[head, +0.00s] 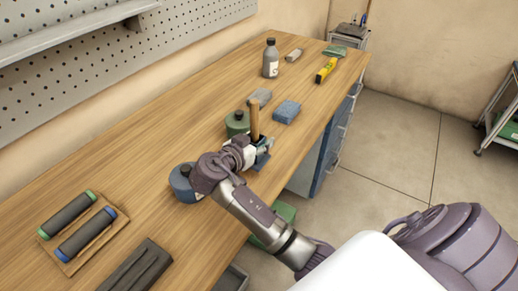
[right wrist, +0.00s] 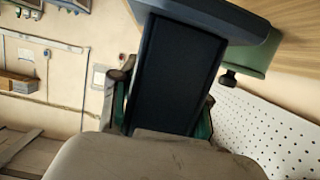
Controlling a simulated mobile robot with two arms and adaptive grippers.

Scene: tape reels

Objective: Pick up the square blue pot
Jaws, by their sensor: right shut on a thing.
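The square blue pot (head: 262,159) is near the front edge of the workbench in the head view, partly hidden by my right gripper (head: 254,151). In the right wrist view, the pot (right wrist: 175,75) is a dark blue block filling the middle. My right gripper (right wrist: 163,108) has a finger on each side of it and is shut on it. I cannot tell whether the pot touches the bench. My left gripper is not in view.
A round green container (head: 237,122) stands close behind the pot, and a round blue one (head: 183,184) is left of my wrist. A blue sponge-like block (head: 287,111) lies beyond. A grey bottle (head: 271,59) stands further back.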

